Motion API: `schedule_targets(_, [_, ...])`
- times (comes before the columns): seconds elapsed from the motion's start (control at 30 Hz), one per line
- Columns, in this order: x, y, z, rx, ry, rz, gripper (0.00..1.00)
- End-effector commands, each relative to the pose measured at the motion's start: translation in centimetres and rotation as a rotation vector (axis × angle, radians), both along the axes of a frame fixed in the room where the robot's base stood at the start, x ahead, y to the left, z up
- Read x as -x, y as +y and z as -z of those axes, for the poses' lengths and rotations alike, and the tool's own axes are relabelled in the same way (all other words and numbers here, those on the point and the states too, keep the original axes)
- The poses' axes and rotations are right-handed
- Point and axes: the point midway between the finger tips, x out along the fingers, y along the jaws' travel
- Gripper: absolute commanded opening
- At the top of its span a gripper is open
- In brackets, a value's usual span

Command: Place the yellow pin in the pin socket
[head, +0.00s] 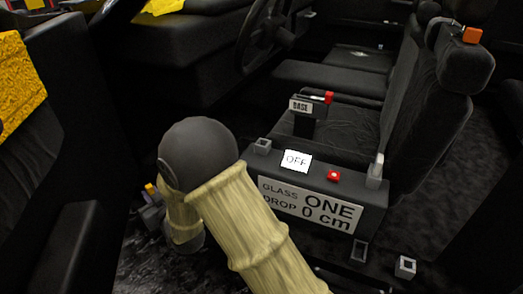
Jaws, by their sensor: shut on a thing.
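My arm comes up from the bottom in a cream sleeve and bends at a dark rounded joint. My gripper (152,207) shows only in part at the left of that joint, low over the dark floor. A small yellow piece, which looks like the yellow pin (151,189), is at its jaws, and they are shut on it. The joint and sleeve hide much of the gripper. Small grey square sockets show on the control box's back left corner (262,146) and at the lower right (405,267). I cannot tell which one is the pin socket.
The dark control box (375,205) carries a white OFF plate (296,161), a red button (333,175) and a GLASS DROP sign. A BASE-labelled post (301,106) stands behind it. Car seats (425,110) and a steering wheel (266,35) crowd the back; a dark panel (60,250) stands left.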

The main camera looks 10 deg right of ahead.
Motion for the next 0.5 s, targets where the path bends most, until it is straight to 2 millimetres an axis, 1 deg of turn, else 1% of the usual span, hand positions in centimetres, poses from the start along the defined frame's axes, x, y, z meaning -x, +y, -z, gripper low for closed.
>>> schedule_targets(0.07, [-0.8,-1.0,-1.0,0.0,-0.002,0.038,0.0])
schedule_targets(0.17, [-2.5,-3.1,-2.5,-0.001,-0.003,0.123,0.0])
schedule_targets(0.27, [-4.7,-6.7,-4.7,-0.001,-0.003,0.253,0.0])
schedule_targets(0.3, [-5.6,-8.3,-5.6,-0.001,-0.003,0.312,0.0])
schedule_targets(0.37, [-6.9,-10.9,-7.0,-0.002,-0.004,0.403,0.0])
schedule_targets(0.4, [-7.6,-12.8,-8.0,-0.001,-0.004,0.466,0.0])
schedule_targets(0.47, [-8.5,-15.4,-9.4,-0.002,-0.004,0.557,0.0])
schedule_targets(0.5, [-9.0,-17.2,-10.4,-0.002,-0.003,0.618,0.0])
